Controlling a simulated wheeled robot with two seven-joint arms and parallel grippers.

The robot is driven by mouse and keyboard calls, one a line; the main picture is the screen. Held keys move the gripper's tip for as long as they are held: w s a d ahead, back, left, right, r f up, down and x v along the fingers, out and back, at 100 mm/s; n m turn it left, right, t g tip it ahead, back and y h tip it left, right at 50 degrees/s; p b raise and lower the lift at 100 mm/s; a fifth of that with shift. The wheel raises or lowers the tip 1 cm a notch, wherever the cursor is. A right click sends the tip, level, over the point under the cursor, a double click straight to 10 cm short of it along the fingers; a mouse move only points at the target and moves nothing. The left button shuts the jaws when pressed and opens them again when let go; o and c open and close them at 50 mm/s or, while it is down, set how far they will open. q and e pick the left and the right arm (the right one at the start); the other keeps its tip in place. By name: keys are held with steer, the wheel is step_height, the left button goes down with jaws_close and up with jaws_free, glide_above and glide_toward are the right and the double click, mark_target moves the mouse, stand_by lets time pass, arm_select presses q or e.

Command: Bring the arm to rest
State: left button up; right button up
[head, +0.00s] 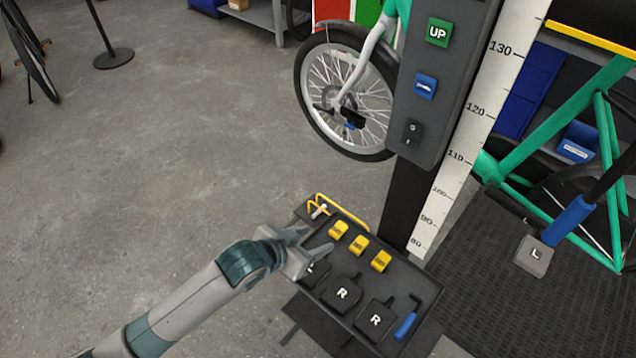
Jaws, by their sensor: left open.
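My left arm comes in from the lower left. Its gripper (318,240) is open, with its fingers over the left part of a dark tray (432,290) on the stand. I see nothing between the fingers. The gripper partly hides a black block at the tray's left end. Whether the fingers touch anything in the tray, I cannot tell. My right gripper is not in view.
The tray holds yellow clips (359,245), black blocks marked R (342,292) and a blue-handled hex key (405,326). A control post (425,80) with a height scale (470,125) rises behind it. A green bike frame (545,125) stands right.

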arm_select(q)
steer(key=shift+s, duration=0.1)
steer(key=shift+s+a+f, duration=0.1)
steer(key=shift+s, duration=0.1)
steer(key=s+a+f+n+g+y, duration=0.25)
steer(key=s+a, duration=0.55)
steer(key=s, duration=0.4)
steer(key=s+a+f+n+g+y, duration=0.2)
steer(key=s+a+f+n+y, duration=0.1)
steer(key=s+a, duration=0.8)
step_height(320, 180, down, 27)
steer(key=s+d+g, duration=0.1)
steer(key=s+d, duration=0.1)
steer(key=d, duration=0.1)
steer(key=s+a+f, duration=0.2)
steer(key=s+f, duration=0.7)
steer(key=s+a+f+g, duration=0.1)
steer(key=s+f, duration=0.8)
steer(key=shift+s+a+f+m, duration=0.35)
steer(key=shift+a, duration=0.05)
steer(key=shift+g, duration=0.25)
